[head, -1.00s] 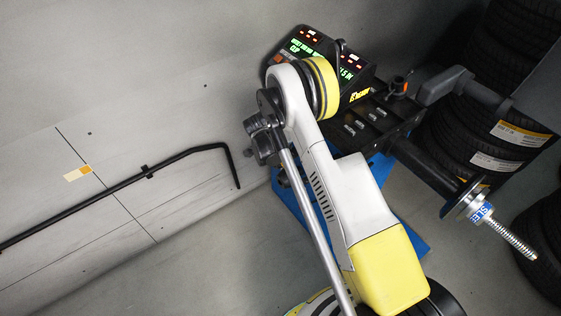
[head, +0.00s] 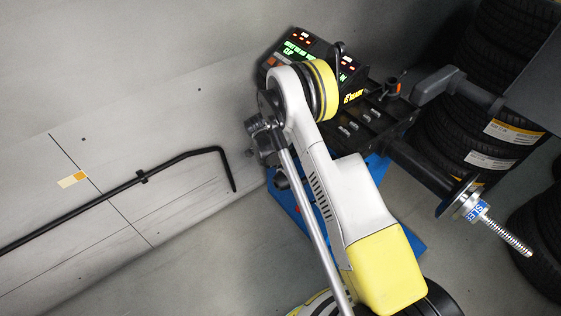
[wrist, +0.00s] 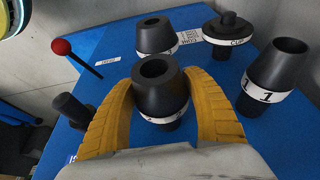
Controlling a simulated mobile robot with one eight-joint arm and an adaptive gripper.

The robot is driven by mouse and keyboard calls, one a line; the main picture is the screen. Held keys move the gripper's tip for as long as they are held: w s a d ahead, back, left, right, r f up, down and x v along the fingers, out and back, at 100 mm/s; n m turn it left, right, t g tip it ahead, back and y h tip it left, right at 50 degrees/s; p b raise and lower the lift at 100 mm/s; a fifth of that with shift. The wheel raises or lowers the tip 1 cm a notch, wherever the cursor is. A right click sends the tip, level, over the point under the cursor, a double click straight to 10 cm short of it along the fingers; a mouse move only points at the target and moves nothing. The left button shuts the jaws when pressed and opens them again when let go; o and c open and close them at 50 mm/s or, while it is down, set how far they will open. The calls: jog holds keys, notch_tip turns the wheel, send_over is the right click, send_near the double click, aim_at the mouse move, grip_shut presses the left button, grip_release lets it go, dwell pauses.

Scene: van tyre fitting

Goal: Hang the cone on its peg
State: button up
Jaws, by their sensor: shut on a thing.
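In the wrist view a dark grey hollow cone (wrist: 160,84) with a white lettered band near its base stands between the two curved yellow fingers of my gripper (wrist: 160,100). The fingers are shut on its sides. Its lower end is partly hidden by my gripper, so I cannot tell whether it touches the blue surface or a peg. A short dark peg-like post (wrist: 72,110) stands to the left, outside the left finger, with nothing on it. In the head view neither the cone nor my gripper shows.
On the blue panel (wrist: 210,70) stand another banded cone (wrist: 157,36), a cone marked 1 (wrist: 274,68) and a cup-like piece (wrist: 230,27). A red-knobbed rod (wrist: 64,49) rises at the left. The head view shows a threaded shaft (head: 508,236) and stacked tyres (head: 485,130).

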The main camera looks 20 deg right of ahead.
jog(key=shift+w+d, duration=0.1)
jog(key=shift+d, duration=0.2)
jog(key=o, duration=1.4)
jog(key=shift+c, duration=0.2)
